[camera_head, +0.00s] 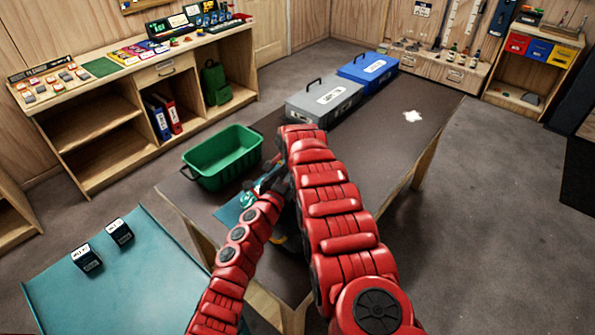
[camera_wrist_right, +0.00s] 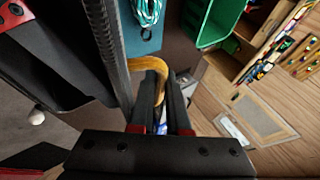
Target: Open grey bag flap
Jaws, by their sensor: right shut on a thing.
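A grey box-shaped case (camera_head: 318,108) with a black handle and white label stands on the dark table; it looks closed. I see no other grey bag and cannot tell whether this is it. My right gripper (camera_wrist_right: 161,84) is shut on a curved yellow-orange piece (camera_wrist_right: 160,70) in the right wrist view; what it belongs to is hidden. In the head view my right arm covers that gripper. My left gripper (camera_head: 276,183) is a dark shape near the middle of the table, partly covered; its jaws are unclear.
A green bin (camera_head: 226,158) stands at the table's left. A blue case (camera_head: 369,70) stands behind the grey one. A teal rope (camera_wrist_right: 147,12) lies on a blue mat (camera_wrist_right: 142,42). The right part of the table (camera_head: 400,150) is mostly clear.

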